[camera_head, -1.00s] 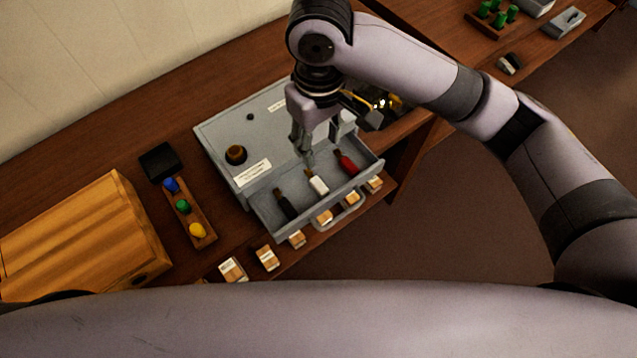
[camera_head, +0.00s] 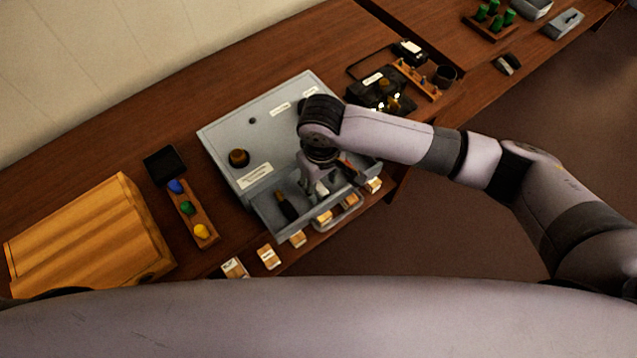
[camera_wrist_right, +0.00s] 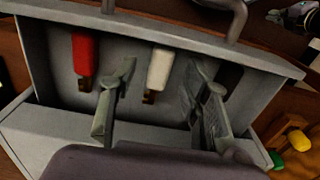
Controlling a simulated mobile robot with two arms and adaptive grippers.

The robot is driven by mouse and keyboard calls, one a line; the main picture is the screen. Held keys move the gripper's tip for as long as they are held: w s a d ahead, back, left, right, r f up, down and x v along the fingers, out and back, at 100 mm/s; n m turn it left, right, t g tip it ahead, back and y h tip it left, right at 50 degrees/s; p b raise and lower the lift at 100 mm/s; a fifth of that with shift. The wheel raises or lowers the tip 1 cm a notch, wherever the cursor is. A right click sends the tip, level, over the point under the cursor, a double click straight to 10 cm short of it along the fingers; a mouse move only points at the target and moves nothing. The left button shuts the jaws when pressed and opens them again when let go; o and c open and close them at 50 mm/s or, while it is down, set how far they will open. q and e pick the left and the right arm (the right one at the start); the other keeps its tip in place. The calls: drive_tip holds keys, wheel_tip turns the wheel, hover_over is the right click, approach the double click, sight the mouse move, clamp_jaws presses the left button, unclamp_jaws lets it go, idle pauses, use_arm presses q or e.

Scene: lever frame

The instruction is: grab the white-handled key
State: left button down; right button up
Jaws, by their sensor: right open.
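The white-handled key (camera_wrist_right: 159,70) lies in the open drawer (camera_wrist_right: 125,45) of the grey cabinet (camera_head: 225,135). In the right wrist view it lies between a red-handled key (camera_wrist_right: 83,58) and a black-handled key (camera_wrist_right: 229,78). My right gripper (camera_wrist_right: 160,95) is open, with one finger on each side of the white key and nothing held. In the head view the gripper (camera_head: 318,188) is down at the drawer and hides most of the white key (camera_head: 321,188). The black key (camera_head: 286,206) shows to its left. My left gripper is not in view.
A wooden box (camera_head: 85,235) and a rack with blue, green and yellow pieces (camera_head: 205,236) stand left of the cabinet. Several small wooden blocks (camera_head: 268,256) lie along the front edge. Black equipment (camera_head: 378,88) stands behind right. The drawer walls are close to the fingers.

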drive_tip(key=shift+f, duration=1)
clamp_jaws()
